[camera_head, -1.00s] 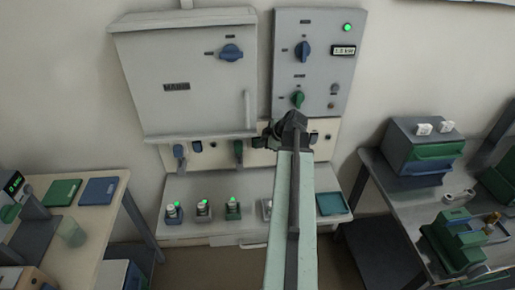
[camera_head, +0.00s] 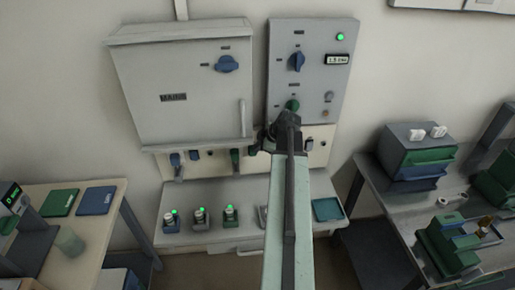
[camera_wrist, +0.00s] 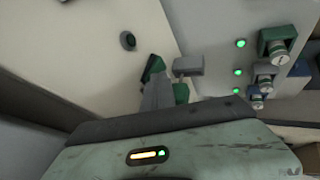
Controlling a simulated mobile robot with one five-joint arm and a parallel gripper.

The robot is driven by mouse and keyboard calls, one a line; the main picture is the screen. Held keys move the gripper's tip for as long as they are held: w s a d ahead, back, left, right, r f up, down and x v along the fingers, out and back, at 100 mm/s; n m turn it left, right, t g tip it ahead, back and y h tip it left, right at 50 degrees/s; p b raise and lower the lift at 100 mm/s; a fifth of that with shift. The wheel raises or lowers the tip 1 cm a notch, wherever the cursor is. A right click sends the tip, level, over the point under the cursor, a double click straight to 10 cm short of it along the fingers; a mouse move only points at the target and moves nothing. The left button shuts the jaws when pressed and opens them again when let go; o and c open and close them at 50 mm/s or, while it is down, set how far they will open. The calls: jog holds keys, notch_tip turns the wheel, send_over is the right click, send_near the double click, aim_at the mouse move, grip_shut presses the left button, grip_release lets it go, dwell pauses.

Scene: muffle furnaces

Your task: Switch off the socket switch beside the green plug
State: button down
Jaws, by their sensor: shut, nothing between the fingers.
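The green plug (camera_head: 235,158) sits in the socket strip below the large grey MAINS box in the head view. My gripper (camera_head: 266,139) is in front of the strip, just right of the green plug. Its fingers (camera_wrist: 158,92) show grey in the wrist view, shut with nothing between them. Green parts (camera_wrist: 153,68) show close beside the fingertips there; I cannot tell whether they touch. The switch beside the green plug is largely hidden by my gripper and arm, so its position cannot be read.
A blue plug (camera_head: 176,160) sits further left in the strip. Above are the MAINS box (camera_head: 185,120) and a control panel (camera_head: 325,75) with knobs. A shelf (camera_head: 187,235) below holds several small devices with green lights. Side tables (camera_head: 90,240) stand left and right.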

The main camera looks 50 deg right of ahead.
jog(key=shift+r+p, duration=0.3)
jog(key=shift+r, duration=0.2)
jog(key=a+p+v, duration=0.1)
jog(key=p+v, duration=0.8)
jog(key=v, duration=0.3)
jog(key=shift+s+a+f, duration=0.15)
jog(key=shift+s+a, duration=0.05)
jog(key=shift+s, duration=0.05)
